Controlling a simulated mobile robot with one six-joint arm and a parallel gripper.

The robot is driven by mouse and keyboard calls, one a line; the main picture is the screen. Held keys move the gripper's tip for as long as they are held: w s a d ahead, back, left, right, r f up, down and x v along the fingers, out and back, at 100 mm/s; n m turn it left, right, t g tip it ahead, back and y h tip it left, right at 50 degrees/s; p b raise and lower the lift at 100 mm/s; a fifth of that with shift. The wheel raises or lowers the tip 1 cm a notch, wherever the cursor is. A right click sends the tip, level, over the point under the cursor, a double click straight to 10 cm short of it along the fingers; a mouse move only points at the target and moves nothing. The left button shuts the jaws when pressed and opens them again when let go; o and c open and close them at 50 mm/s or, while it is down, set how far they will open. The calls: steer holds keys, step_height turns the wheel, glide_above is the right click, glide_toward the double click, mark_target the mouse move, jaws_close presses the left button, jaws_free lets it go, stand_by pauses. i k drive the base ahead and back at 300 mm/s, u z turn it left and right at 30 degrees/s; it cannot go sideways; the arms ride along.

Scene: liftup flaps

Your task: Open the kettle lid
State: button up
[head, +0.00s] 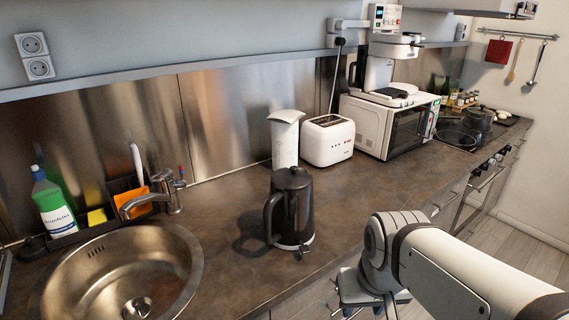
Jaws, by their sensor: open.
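The black kettle (294,214) stands upright on the brown countertop, right of the sink, in the head view. Its lid (291,178) looks shut on top, with a small raised part at its middle. The kettle's handle (270,217) is on its left side. My gripper (370,308) is at the bottom of the picture, below and to the right of the kettle, in front of the counter's edge. It is open and apart from the kettle. Its fingertips are partly cut off by the bottom of the frame.
A white canister (285,141) and a white toaster (327,140) stand behind the kettle. A microwave (394,125) with a coffee machine (385,78) on it is farther right. The sink (125,270), tap (160,196) and soap bottle (52,203) are left.

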mark_target(290, 179)
steer(key=u, duration=1.55)
steer(key=k, duration=1)
steer(key=z, duration=1.4)
steer(key=i, duration=1.5)
steer(key=z, duration=0.05)
